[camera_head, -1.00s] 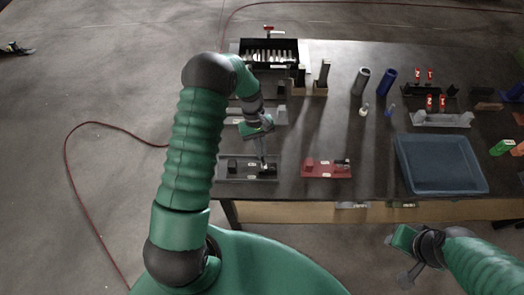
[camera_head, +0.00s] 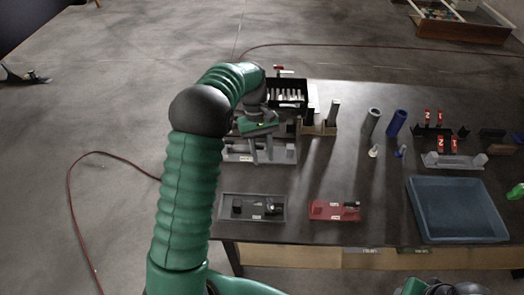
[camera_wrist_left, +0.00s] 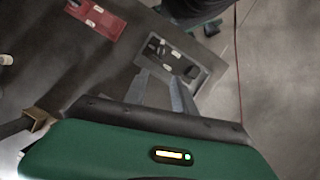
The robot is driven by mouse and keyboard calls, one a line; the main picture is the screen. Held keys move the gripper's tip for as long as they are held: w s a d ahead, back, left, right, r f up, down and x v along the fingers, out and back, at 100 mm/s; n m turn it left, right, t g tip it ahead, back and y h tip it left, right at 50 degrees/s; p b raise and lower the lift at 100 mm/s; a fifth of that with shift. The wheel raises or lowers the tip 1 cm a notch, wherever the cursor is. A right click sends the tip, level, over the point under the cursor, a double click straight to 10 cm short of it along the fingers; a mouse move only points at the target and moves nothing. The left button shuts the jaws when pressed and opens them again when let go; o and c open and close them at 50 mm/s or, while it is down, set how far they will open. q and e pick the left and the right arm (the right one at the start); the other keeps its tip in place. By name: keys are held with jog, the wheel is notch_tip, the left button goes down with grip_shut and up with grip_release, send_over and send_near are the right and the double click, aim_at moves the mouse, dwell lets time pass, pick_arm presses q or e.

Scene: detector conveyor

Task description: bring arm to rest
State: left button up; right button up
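My left arm comes in from the left in the head view. Its gripper (camera_head: 262,160) points down in front of a light grey holder (camera_head: 240,154) and partly covers it. In the left wrist view the two fingers (camera_wrist_left: 157,92) stand apart with nothing between them. A dark grey tray (camera_head: 228,214) with a small black part in it lies nearer the table's front edge; it also shows beyond the fingers in the left wrist view (camera_wrist_left: 155,60). My right gripper (camera_head: 428,287) shows only as a piece at the bottom edge; its fingers are hidden.
A red holder (camera_head: 325,211) and a blue bin (camera_head: 462,236) lie along the table front. A black box of pale pieces (camera_head: 288,103), grey (camera_head: 373,120) and blue (camera_head: 396,122) cylinders and red numbered parts (camera_head: 440,145) stand farther back.

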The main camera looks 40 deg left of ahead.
pick_arm(q)
jog(key=shift+w+a+r, duration=0.3)
jog(key=shift+a+r, duration=0.35)
jog(key=shift+r, duration=0.15)
pick_arm(e)
jog(key=shift+w+a, duration=0.1)
jog(key=shift+a, duration=0.25)
